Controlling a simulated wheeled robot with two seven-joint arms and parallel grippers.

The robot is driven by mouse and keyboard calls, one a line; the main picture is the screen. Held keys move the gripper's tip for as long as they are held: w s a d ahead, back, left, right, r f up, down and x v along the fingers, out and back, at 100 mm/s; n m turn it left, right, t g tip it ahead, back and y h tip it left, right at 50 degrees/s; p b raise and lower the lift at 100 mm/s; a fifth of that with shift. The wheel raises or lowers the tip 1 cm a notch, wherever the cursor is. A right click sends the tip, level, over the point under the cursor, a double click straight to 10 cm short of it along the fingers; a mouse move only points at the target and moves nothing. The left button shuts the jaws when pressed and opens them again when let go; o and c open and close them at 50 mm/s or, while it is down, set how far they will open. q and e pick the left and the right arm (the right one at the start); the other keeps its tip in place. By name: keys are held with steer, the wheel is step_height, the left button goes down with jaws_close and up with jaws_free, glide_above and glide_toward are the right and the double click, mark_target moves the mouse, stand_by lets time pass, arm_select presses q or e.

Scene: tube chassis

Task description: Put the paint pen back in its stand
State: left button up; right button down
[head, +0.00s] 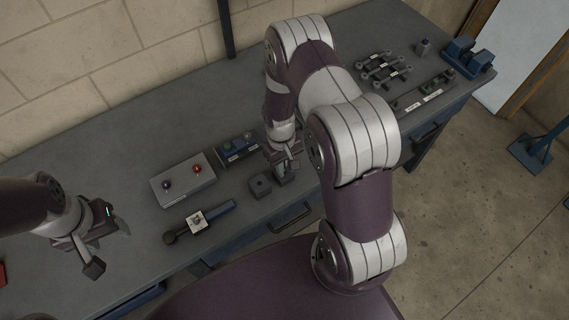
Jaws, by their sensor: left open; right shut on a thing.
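A small dark block with a hole in its top, which looks like the pen stand (260,185), sits near the front edge of the bench. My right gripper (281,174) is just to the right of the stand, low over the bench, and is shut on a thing. That thing is mostly hidden by the fingers; I take it to be the paint pen, but its shape is not clear. No other pen shows. My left gripper (88,262) is open and empty over the left part of the bench, well apart from the stand.
Left of the stand are a grey box (183,181) with a dark and a red knob, and a dark tool (205,219) with a pale square piece. A dark tray (237,149) lies behind. Metal parts (383,68) and a blue fixture (467,57) occupy the far right. The back left bench is clear.

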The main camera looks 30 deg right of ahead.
steer(key=shift+w, duration=0.1)
steer(key=shift+f, duration=0.2)
steer(key=shift+f+b, duration=0.15)
steer(key=shift+b, duration=0.15)
steer(key=shift+f+b, duration=0.4)
steer(key=shift+f, duration=0.15)
steer(key=shift+r, duration=0.15)
steer(key=shift+r+p, duration=0.6)
steer(key=shift+p, duration=0.05)
steer(key=shift+f, duration=0.1)
